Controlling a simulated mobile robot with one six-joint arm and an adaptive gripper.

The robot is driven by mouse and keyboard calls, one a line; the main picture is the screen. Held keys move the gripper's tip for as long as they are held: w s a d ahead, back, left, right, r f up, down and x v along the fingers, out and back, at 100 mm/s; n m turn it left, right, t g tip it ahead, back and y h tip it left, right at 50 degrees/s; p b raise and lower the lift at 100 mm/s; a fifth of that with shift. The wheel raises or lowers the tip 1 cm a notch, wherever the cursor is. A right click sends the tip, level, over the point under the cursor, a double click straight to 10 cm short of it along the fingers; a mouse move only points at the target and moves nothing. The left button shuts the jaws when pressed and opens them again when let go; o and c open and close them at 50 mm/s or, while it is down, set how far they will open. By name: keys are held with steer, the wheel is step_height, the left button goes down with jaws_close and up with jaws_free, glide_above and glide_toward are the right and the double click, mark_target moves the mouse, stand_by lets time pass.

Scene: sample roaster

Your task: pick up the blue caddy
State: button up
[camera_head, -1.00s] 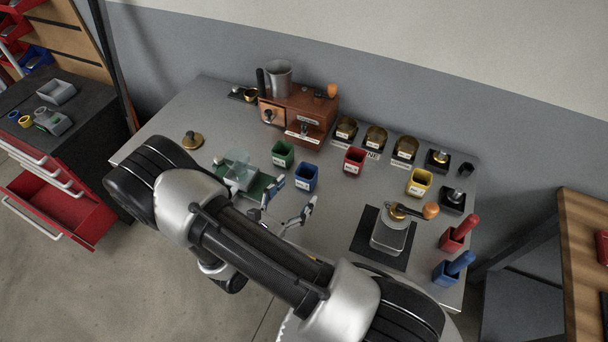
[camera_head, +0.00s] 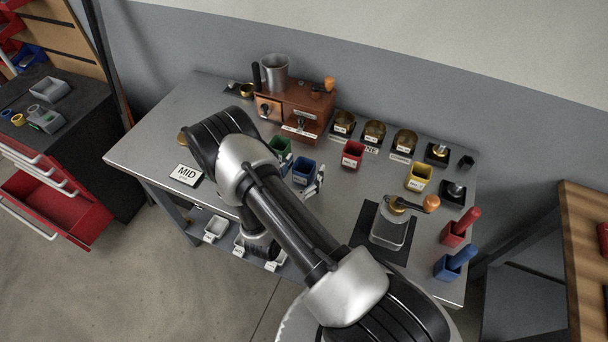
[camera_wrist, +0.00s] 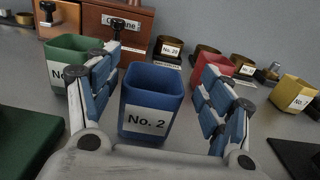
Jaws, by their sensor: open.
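The blue caddy (camera_head: 304,171) is an open-topped square cup on the grey table. In the wrist view the blue caddy (camera_wrist: 151,99) stands upright with a white label reading "No. 2". My gripper (camera_wrist: 166,85) is open, with one blue-padded finger on each side of the caddy. The caddy shows between the fingers with a gap on both sides, wider on the right; no contact is visible. In the head view my arm covers most of my gripper; one finger (camera_head: 318,182) shows to the right of the caddy.
A green caddy (camera_wrist: 75,60) stands close on the left, near the left finger. A red caddy (camera_wrist: 214,68) is behind the right finger, and a yellow caddy (camera_head: 418,177) farther right. The wooden box (camera_head: 303,108) stands behind. A scale (camera_head: 388,230) is to the right.

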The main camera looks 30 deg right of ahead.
mark_target(308, 159)
steer(key=shift+w+b+x, duration=0.2)
steer(key=shift+b+x, duration=0.55)
steer(key=shift+x, duration=1.9)
steer(key=shift+a, duration=0.15)
steer(key=shift+c, duration=0.3)
steer(key=c, duration=1.3)
steer(key=shift+c, duration=0.9)
